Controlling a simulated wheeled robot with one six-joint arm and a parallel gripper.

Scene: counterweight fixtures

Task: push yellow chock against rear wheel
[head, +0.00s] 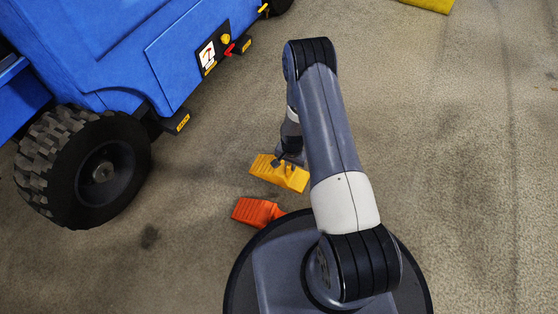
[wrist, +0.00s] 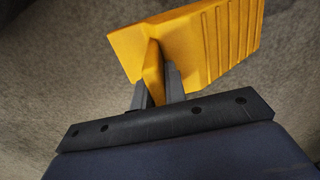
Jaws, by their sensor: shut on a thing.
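The yellow chock (head: 281,174) is on the concrete floor in the head view, to the right of the large black wheel (head: 95,168) of a blue vehicle and well apart from it. Which wheel is the rear one, I cannot tell. My gripper (head: 288,158) is at the chock, partly hidden by my arm. In the wrist view the yellow chock (wrist: 205,42) fills the top middle. The two grey fingers of my gripper (wrist: 157,78) are shut on its thin upright fin. Whether the chock touches the floor is unclear.
An orange chock (head: 257,212) lies just below the yellow one, near my base. The blue vehicle (head: 110,55) fills the upper left, with part of another wheel at the top (head: 279,5). A yellow thing (head: 430,4) shows at the top edge. The floor between chock and wheel is clear.

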